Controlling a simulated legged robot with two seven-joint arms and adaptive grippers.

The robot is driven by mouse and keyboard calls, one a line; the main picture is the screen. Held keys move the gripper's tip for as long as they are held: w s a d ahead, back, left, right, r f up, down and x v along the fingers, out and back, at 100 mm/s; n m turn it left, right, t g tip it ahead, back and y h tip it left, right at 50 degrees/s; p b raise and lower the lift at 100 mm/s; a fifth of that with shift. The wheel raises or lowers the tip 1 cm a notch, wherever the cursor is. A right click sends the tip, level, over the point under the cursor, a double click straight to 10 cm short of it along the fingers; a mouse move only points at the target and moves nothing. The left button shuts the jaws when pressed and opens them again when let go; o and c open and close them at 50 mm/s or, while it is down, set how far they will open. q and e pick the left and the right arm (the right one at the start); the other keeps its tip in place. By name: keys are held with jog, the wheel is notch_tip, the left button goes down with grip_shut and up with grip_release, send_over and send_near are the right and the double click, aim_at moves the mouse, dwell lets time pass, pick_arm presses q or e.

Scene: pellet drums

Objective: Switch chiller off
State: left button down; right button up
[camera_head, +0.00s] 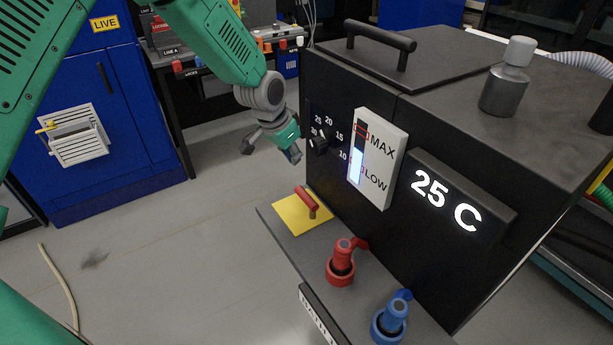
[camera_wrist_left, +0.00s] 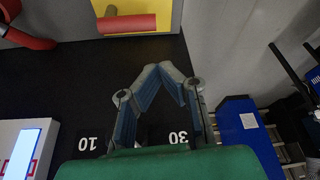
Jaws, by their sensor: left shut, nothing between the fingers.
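The chiller is a black box (camera_head: 430,110) with a lit "25 C" display (camera_head: 445,202). On its front are a black dial knob (camera_head: 320,144) ringed by numbers and a white level gauge (camera_head: 379,160). A red-handled switch (camera_head: 307,200) stands on a yellow plate (camera_head: 290,215) at the base ledge; in the left wrist view the red handle (camera_wrist_left: 125,25) is at the top. My left gripper (camera_head: 291,152) is shut and empty, just left of the dial and above the switch. In the wrist view its fingertips (camera_wrist_left: 165,70) meet, and the gripper hides the knob. My right gripper is not seen.
A red valve (camera_head: 342,262) and a blue valve (camera_head: 391,318) stand on the ledge in front of the chiller. A grey bottle (camera_head: 509,78) and a bar handle (camera_head: 380,45) are on top. Blue cabinets (camera_head: 95,130) stand behind; the floor at left is mostly clear.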

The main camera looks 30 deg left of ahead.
aim_at(306, 198)
pick_arm(q)
jog(key=x, duration=0.9)
jog(key=shift+w+f, duration=0.3)
jog(key=shift+f, duration=0.35)
jog(key=shift+a, duration=0.15)
